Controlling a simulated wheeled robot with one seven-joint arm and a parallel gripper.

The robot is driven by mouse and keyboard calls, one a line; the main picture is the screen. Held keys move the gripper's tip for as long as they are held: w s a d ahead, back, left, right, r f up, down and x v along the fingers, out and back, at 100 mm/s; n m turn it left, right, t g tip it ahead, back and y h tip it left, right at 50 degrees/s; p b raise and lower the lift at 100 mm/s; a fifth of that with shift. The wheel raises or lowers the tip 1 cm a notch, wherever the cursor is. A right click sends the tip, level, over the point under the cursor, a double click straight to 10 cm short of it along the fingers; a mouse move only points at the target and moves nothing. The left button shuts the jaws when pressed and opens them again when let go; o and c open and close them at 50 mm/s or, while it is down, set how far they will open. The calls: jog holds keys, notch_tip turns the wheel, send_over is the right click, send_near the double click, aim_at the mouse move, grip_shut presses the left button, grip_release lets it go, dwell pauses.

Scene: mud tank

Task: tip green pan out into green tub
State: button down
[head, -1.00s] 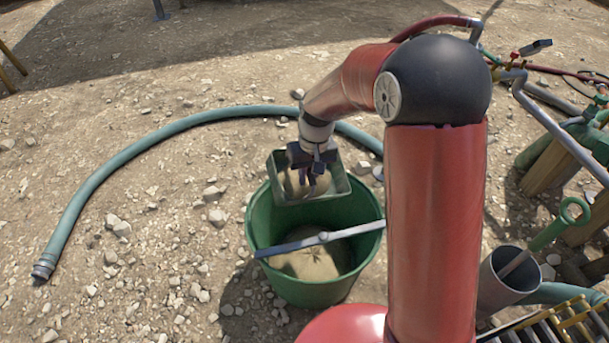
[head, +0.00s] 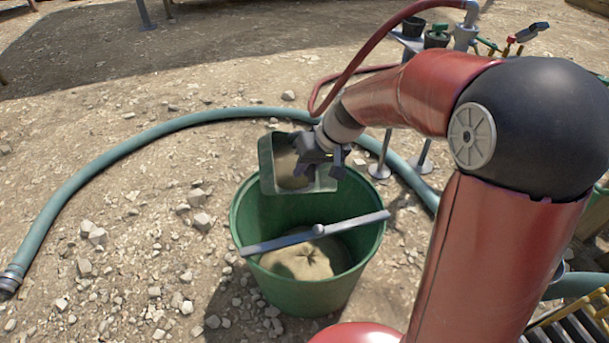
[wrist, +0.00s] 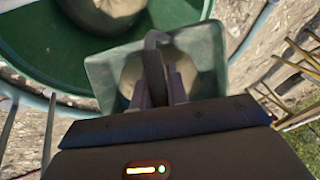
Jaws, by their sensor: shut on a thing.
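The green pan (head: 268,170) is held over the back rim of the green tub (head: 262,225), tilted, with brown material in it. My gripper (head: 312,168) is shut on the pan. In the wrist view the pan (wrist: 212,50) lies just ahead of my gripper (wrist: 160,85), with a brown mass inside, and the tub (wrist: 45,55) is beyond it. A brown heap (head: 305,260) lies in the tub. A grey bar (head: 318,231) spans the tub's top. The exact grasp point is partly hidden by the fingers.
A teal hose (head: 90,175) curves over the stony ground behind and left of the tub. Loose stones (head: 95,235) lie to the left. A stand with dark pots (head: 413,28) is at the back right. Yellow rungs (head: 575,325) show at the lower right.

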jog(key=f+b, duration=0.1)
jog(key=b, duration=0.2)
jog(key=shift+d+t+y, duration=0.15)
jog(key=shift+t+y, duration=0.15)
jog(key=shift+y, duration=0.1)
jog(key=shift+s+d+f+t+y, duration=0.15)
jog(key=shift+t+y, duration=0.05)
jog(key=shift+y, duration=0.25)
jog(key=shift+s+d+f+t+y, duration=0.1)
jog(key=shift+f+t+y, duration=0.1)
jog(key=shift+y, duration=0.25)
jog(key=shift+s+d+f+t+y, duration=0.1)
jog(key=shift+d+f+t+y, duration=0.1)
jog(key=shift+f+t+y, duration=0.35)
jog(key=shift+s+d+f+t+y, duration=0.15)
jog(key=shift+f+y, duration=0.1)
jog(key=shift+y, duration=0.5)
